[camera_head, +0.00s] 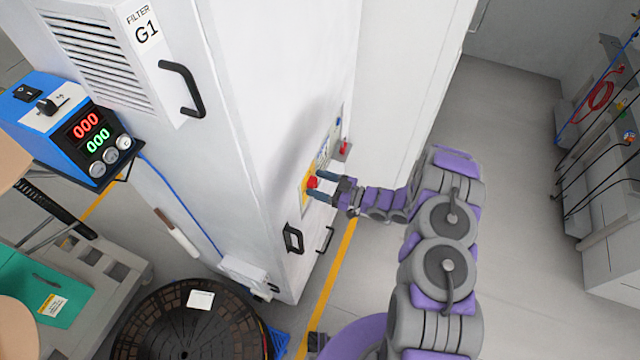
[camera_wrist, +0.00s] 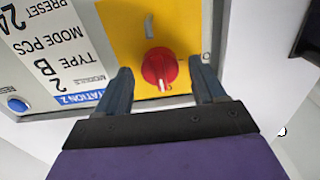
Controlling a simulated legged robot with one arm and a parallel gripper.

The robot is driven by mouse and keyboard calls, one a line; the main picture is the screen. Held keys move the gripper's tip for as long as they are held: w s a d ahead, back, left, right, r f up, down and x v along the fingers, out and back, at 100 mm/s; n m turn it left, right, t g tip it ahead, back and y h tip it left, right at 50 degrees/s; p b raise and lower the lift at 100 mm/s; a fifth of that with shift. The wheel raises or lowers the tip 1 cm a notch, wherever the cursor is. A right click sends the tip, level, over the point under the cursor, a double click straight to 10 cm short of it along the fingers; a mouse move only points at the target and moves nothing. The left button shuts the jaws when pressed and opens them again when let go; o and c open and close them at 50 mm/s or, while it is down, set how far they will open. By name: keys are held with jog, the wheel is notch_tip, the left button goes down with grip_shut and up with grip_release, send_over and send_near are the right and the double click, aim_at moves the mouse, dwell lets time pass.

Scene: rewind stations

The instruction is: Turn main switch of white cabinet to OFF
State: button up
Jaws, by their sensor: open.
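The white cabinet (camera_head: 265,120) stands in the middle of the head view, with a panel on its right-hand face. The main switch is a red rotary knob (camera_wrist: 159,68) on a yellow plate (camera_wrist: 125,25) in the wrist view. It also shows as a small red spot in the head view (camera_head: 312,182). A white mark is visible on the knob's lower part. My gripper (camera_wrist: 160,88) is open, with one blue-grey finger on each side of the knob. The fingers look apart from the knob; their exact depth is hard to tell.
A label plate (camera_wrist: 50,50) with upside-down text and a blue button (camera_wrist: 17,104) sit beside the yellow plate. Black handles (camera_head: 293,238) stick out below the panel. A dark round reel (camera_head: 190,325) stands at the cabinet's foot. Open floor (camera_head: 500,130) lies to the right.

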jog(key=c, duration=1.1)
jog(key=shift+o, duration=0.2)
